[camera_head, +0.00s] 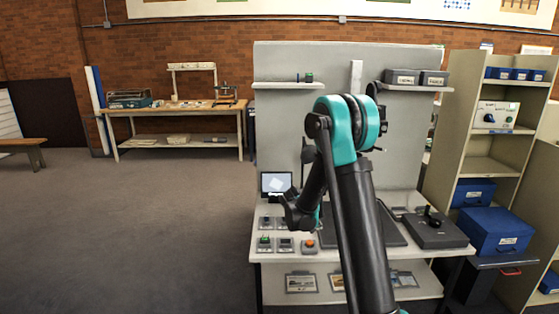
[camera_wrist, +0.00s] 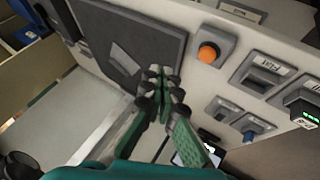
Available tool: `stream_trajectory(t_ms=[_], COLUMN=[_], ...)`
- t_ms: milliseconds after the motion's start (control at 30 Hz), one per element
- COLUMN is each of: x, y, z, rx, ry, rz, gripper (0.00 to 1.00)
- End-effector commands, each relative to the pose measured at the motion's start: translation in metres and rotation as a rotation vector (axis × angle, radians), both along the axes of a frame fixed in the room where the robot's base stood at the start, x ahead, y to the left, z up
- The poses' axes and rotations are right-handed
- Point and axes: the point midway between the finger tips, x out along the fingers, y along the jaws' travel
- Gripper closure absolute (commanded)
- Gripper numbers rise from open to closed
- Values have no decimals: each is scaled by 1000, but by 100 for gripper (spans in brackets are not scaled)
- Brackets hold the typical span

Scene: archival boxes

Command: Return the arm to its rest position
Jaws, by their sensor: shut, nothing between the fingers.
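My arm rises in front of the workbench (camera_head: 262,247) in the head view, bends at a teal elbow, and its forearm slopes down to the left over the bench. The wrist end is dark and low near the small screen; the fingertips are not clear there. In the wrist view my gripper (camera_wrist: 160,76) has its fingers together, with nothing between them. The fingers appear over the bench top, near a black pad (camera_wrist: 125,42) and an orange button (camera_wrist: 207,52). I cannot tell the exact height above the bench.
The orange button (camera_head: 309,243), small switch boxes (camera_head: 265,243), a lit screen (camera_head: 276,183) and a joystick box (camera_head: 434,231) are on the bench. A grey back panel (camera_head: 285,120) stands behind. Shelving with blue boxes (camera_head: 498,231) is at right. Open floor (camera_head: 150,230) lies left.

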Motion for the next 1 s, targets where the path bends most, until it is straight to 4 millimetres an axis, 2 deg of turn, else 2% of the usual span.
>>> stream_trajectory(t_ms=[33,200,500,767,900,1000], x=[-16,-67,-165,-254,-299,-325], y=[-7,-22,-37,-38,-34,-30], z=[11,36,63,68,62,57], rx=[19,90,218,331,391,427], ry=[11,51,102,122,127,126], rz=[0,16,49,83,102,113], gripper=[100,100,100,100,100,100])
